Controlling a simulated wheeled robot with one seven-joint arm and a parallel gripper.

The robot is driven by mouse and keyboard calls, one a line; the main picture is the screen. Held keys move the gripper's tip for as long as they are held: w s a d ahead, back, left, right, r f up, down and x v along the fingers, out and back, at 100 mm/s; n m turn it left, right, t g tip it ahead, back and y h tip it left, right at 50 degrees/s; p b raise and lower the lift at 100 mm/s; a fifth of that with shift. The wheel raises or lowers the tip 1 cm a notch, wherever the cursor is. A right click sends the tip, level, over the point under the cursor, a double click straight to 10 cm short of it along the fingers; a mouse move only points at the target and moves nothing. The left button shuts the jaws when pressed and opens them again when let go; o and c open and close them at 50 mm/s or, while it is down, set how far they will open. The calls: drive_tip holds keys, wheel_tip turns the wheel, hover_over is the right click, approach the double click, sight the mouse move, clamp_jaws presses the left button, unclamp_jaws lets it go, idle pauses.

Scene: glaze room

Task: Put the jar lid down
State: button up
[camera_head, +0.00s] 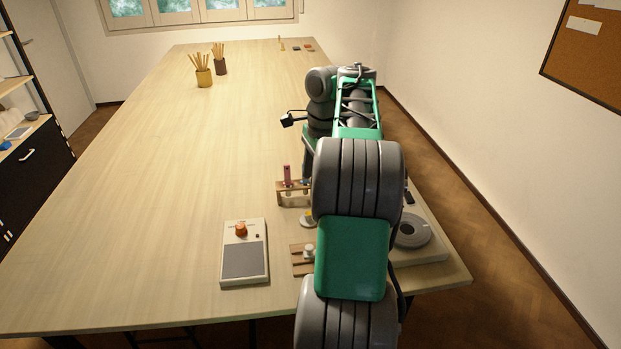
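My arm reaches forward over the right side of the table. Its far end bends down near the wooden rack, and my gripper is mostly hidden behind my own arm links, so its fingers and anything between them cannot be made out. A small round pale piece with a yellow-orange part (307,220) shows beside my arm, just in front of the rack, partly covered by the arm. I cannot tell whether it is the jar lid. No other thing is clearly the jar lid.
A wooden rack (292,199) holds upright pieces, one pink. A pale box with an orange knob (257,262) stands front left of my arm. A wooden block with a white knob (299,268) and a pale device with a grey disc (412,231) flank the arm.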

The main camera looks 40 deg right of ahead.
drive_tip(key=w+a+r+n+t, duration=0.1)
drive_tip(key=w+a+r+n, duration=0.15)
drive_tip(key=a+n, duration=1)
drive_tip(key=s+a+f+n, duration=0.2)
drive_tip(key=s+a+n, duration=0.1)
drive_tip(key=a, duration=0.3)
drive_tip(key=s+a+f+n+t, duration=0.1)
drive_tip(key=s+a+f+n, duration=0.2)
drive_tip(key=a, duration=0.4)
drive_tip(key=s+a+f+n+t+h, duration=0.1)
drive_tip(key=s+a+f+n, duration=0.1)
drive_tip(key=s+a+n, duration=0.2)
drive_tip(key=s+a, duration=0.2)
drive_tip(key=a, duration=0.1)
drive_tip(key=shift+s+a+f, duration=0.15)
drive_tip(key=shift+a+f, duration=0.05)
drive_tip(key=shift+f, duration=0.15)
drive_tip(key=shift+d, duration=0.1)
